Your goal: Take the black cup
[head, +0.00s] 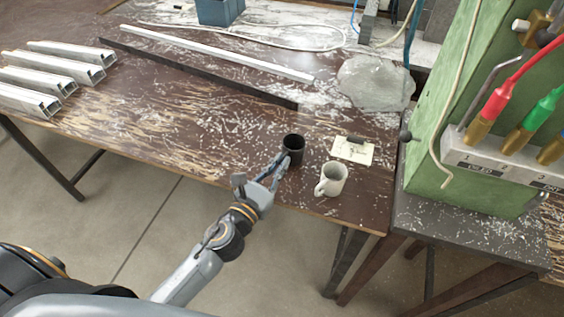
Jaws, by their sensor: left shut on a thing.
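The black cup (294,146) is upright at the front right part of the brown bench. My left gripper (281,166) reaches in from the lower left and is shut on the cup's near left side. The cup's lower part is partly hidden by the fingers, and I cannot tell whether it touches the bench top. My right gripper is not in view.
A pale mug (332,180) stands close to the right of the black cup. A card (353,150) lies behind it. A green machine (480,110) stands at the right. Metal profiles (60,62) lie at the left. The bench (190,120) is clear left of the cup.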

